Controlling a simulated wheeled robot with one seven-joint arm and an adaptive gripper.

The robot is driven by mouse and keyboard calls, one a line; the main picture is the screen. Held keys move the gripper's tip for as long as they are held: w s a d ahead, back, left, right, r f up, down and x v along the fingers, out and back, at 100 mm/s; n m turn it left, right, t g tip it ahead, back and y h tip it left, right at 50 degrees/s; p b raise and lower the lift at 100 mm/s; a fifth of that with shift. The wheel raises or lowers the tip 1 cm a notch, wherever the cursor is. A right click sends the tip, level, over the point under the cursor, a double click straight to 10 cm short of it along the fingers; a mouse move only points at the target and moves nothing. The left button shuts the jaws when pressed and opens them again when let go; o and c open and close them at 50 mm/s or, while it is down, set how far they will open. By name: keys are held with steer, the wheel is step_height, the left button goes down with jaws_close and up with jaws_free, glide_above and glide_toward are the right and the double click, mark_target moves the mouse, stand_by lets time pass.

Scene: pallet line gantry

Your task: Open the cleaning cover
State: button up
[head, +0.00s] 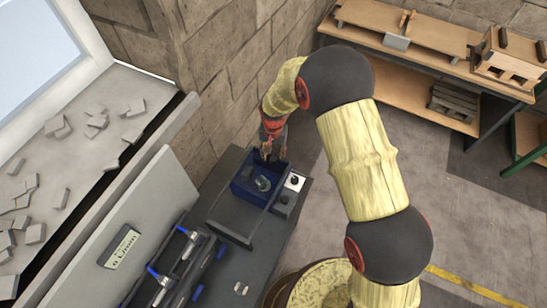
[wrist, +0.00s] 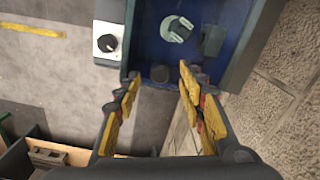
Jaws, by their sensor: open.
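A dark blue box-like unit (head: 246,190) sits on the grey bench, with a pale green part (head: 263,183) visible in it. I cannot tell whether its blue surface is a see-through cover or open walls. My gripper (head: 270,147) is at its far edge, pointing down. In the wrist view, the blue unit (wrist: 150,40) and pale green part (wrist: 177,29) lie beyond the fingertips. My gripper (wrist: 160,77) is open, its yellow-padded fingers either side of a small dark round knob (wrist: 160,73). Contact with the knob is not clear.
A white-faced box with a black dial (head: 294,182) stands right of the blue unit. A grey frame (head: 232,235) lies in front of it. Blue-handled tools (head: 187,243) lie at lower left. A stone wall (head: 240,75) rises close behind. Open floor (head: 480,215) is at right.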

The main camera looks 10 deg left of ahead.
mark_target(273, 159)
steer(key=shift+f, duration=1.65)
steer(key=shift+c, duration=0.5)
jaws_close()
